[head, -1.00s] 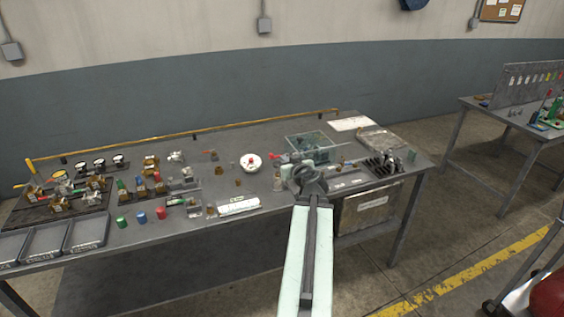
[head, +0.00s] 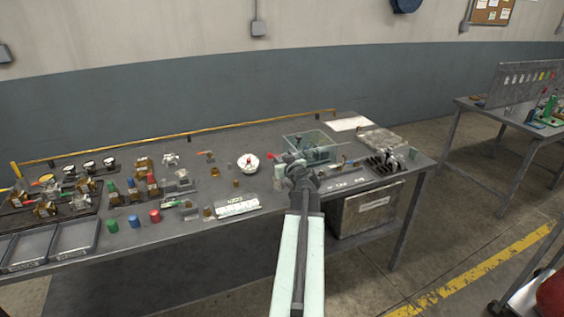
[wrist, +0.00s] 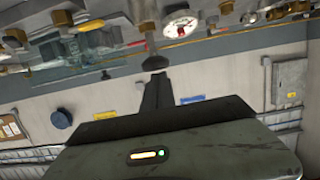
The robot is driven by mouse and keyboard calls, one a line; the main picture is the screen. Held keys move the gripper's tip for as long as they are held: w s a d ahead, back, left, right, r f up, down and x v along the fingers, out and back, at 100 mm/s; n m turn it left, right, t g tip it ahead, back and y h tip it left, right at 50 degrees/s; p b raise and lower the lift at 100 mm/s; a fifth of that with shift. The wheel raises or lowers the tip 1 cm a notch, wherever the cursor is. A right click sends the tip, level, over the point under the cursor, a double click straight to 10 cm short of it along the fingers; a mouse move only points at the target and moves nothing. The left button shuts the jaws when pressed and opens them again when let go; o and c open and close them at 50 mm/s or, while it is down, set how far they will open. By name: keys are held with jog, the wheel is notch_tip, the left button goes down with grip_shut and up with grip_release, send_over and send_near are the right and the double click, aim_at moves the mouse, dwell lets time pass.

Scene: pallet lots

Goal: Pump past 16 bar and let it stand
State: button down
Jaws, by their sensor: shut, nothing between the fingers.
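My gripper (head: 302,172) is shut and empty, above the right half of the workbench. In the wrist view my gripper (wrist: 155,62) shows as a dark, closed tip. A clear-walled box (head: 322,141) stands just behind it and is partly hidden by it; it also shows in the wrist view (wrist: 85,50). A red-tipped part (head: 271,156) shows at the left of the gripper. A round white dial or dish with red on it (head: 248,163) is further left, and also shows in the wrist view (wrist: 181,27). I cannot read a pressure, and contact with the pump is unclear.
Several brass fittings and coloured caps (head: 133,221) cover the left of the bench (head: 215,245). Grey trays (head: 76,238) sit at the front left. A dark rack (head: 383,165) stands at the right. A second table (head: 500,112) is further right.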

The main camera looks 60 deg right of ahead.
notch_tip(320, 180, down, 4)
jog(key=b, duration=0.3)
jog(key=shift+a+r, duration=0.1)
jog(key=shift+r, duration=0.2)
